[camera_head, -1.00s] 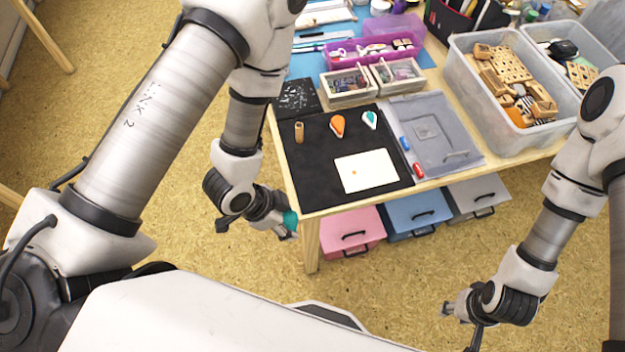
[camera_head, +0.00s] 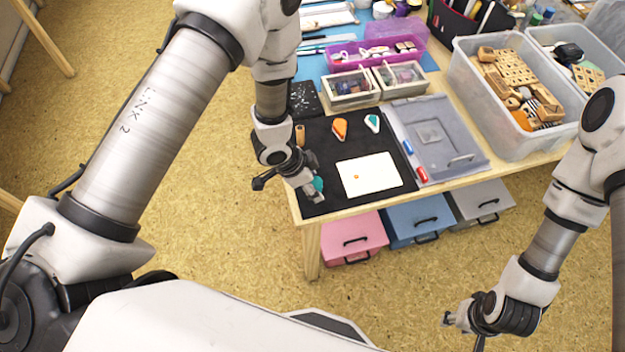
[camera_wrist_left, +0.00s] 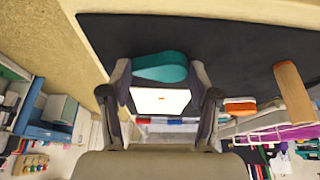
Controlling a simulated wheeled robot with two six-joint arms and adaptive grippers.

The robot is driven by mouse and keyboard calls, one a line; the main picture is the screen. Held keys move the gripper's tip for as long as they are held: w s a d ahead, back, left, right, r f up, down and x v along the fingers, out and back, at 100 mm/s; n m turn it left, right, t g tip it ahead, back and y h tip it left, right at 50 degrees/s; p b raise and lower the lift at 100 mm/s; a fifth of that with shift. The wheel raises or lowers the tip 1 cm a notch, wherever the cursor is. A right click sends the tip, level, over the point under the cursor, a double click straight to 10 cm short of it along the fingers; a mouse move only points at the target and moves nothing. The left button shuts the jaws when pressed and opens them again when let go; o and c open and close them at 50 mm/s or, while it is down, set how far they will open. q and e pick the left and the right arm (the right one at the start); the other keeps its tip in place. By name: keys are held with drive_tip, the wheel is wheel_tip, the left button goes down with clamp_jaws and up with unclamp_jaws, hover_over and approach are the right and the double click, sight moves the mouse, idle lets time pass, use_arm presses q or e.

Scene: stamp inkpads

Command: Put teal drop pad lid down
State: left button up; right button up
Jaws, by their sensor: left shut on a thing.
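My left gripper (camera_head: 312,191) is shut on the teal drop pad lid (camera_head: 318,184), above the front left part of the black mat (camera_head: 328,202). In the left wrist view the drop-shaped lid (camera_wrist_left: 160,67) sits between the two fingers. The open teal drop pad (camera_head: 371,123), white with a teal face, lies at the back right of the mat, apart from the gripper. An orange drop pad (camera_head: 339,128) lies left of it. My right gripper (camera_head: 452,316) hangs over the floor in front of the table; its fingers are too small to read.
A white card (camera_head: 380,174) with a small orange mark lies on the mat. A wooden stamp (camera_head: 300,134) stands at the mat's left. A grey tray (camera_head: 450,137) with red and blue markers (camera_head: 408,147) lies to the right. A clear bin (camera_head: 515,145) of wooden pieces stands further right.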

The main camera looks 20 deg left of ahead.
use_arm(q)
drive_tip(key=shift+f, duration=0.1)
drive_tip(key=o, duration=0.7)
drive_tip(key=v, duration=1.2)
drive_tip(key=s+a+f+n+g+y, duration=0.1)
drive_tip(key=s+a+f+n+y, duration=0.1)
drive_tip(key=s+f+n, duration=0.3)
drive_tip(key=s+a+f+n+g+y, duration=0.1)
drive_tip(key=s+a+f+n, duration=0.4)
drive_tip(key=s+f, duration=0.4)
drive_tip(key=s+n, duration=0.1)
drive_tip(key=s, duration=0.2)
drive_tip(key=shift+s+f+n+g+y, duration=0.3)
drive_tip(key=shift+s+f+y, duration=0.1)
